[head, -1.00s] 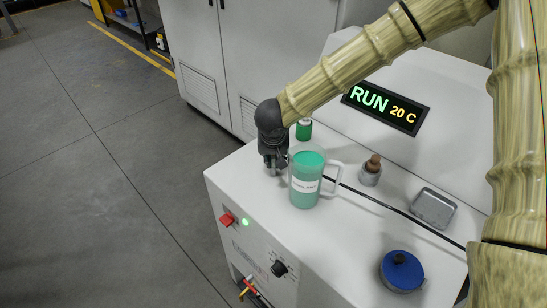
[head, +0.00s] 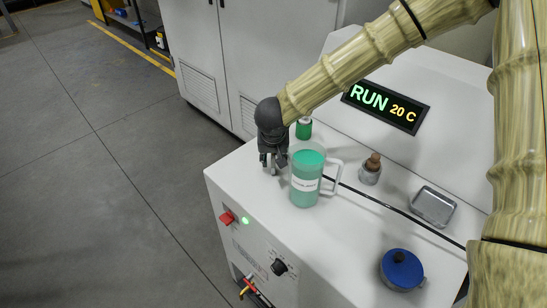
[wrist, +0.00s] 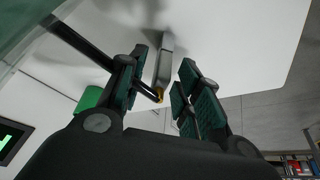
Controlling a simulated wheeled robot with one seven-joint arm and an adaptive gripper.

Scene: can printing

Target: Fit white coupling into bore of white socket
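My gripper (head: 271,168) hangs over the far left part of the white machine top, just left of the green jug. In the wrist view my gripper (wrist: 165,82) has its two teal-padded fingers apart. A pale grey bar-like piece (wrist: 165,62) with a dark and yellowish end shows in the gap, clear of the right finger; it may be the white coupling, but I cannot be sure. A black cable (wrist: 82,43) runs behind the left finger towards that end. I cannot make out the white socket or its bore.
The green jug (head: 307,185) with a clear handle stands close to my gripper. A green-labelled bottle (head: 304,129) is behind it. A brown-topped grey bottle (head: 370,171), a grey tray (head: 433,206) and a blue-lidded pot (head: 402,270) stand to the right. The black cable (head: 395,208) crosses the top.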

